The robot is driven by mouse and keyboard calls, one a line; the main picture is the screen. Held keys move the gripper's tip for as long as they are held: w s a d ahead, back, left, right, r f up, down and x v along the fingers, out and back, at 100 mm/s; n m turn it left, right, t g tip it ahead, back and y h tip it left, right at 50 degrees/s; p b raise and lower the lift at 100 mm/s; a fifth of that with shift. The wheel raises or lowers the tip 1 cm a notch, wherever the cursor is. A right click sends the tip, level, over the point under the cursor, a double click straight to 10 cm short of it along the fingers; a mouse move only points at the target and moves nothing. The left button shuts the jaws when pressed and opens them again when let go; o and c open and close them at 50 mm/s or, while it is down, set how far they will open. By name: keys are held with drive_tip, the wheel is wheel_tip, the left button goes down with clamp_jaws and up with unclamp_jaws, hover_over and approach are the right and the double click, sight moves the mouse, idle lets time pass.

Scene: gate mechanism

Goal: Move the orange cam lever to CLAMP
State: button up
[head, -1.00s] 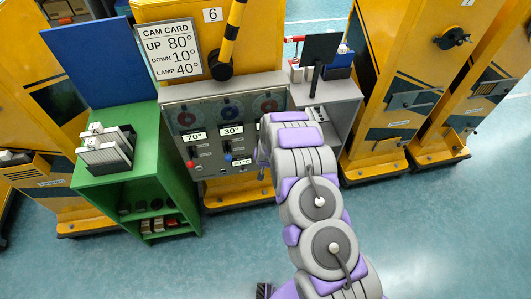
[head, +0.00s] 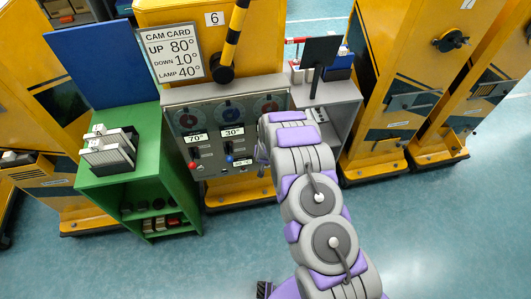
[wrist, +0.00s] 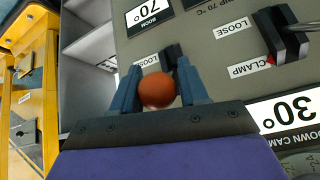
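The orange cam lever shows in the wrist view as a round orange-brown knob (wrist: 157,90) in front of a dark lever block. My gripper (wrist: 160,82) has its two blue-grey fingers on either side of this knob, with little or no gap. I cannot tell whether they press on it. In the head view my arm hides the gripper and this lever. The grey cam panel (head: 212,160) stands beneath the cam card (head: 172,51).
A neighbouring black lever (wrist: 284,38) with LOOSE and CLAMP labels is close by in the wrist view. A green cabinet (head: 170,165) stands left, a grey stand (head: 340,92) right. Front floor is open.

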drive_tip(key=shift+o, duration=1.3)
drive_tip(key=shift+s+f, duration=0.1)
drive_tip(key=shift+s, duration=0.05)
drive_tip(key=v, duration=1.7)
drive_tip(key=shift+p, duration=0.35)
drive_tip(key=shift+a+r, duration=0.1)
drive_tip(key=shift+r, duration=0.15)
drive_tip(key=s+d+r+g+b, duration=0.2)
drive_tip(key=s+d+r+g, duration=0.15)
drive_tip(key=s+r, duration=0.4)
drive_tip(key=s+d+r+g+b, duration=0.2)
drive_tip(key=s+d+r, duration=0.3)
drive_tip(key=s+r, duration=0.25)
drive_tip(key=s+d+r+g+b, duration=0.1)
drive_tip(key=s+d+r+g, duration=0.1)
drive_tip(key=s, duration=1)
drive_tip(key=s+d+r+g+h+b, duration=0.1)
drive_tip(key=s+d+r, duration=0.3)
drive_tip(key=s, duration=0.9)
drive_tip(key=d+b, duration=0.1)
drive_tip(key=d, duration=0.2)
drive_tip(key=shift+g, duration=0.35)
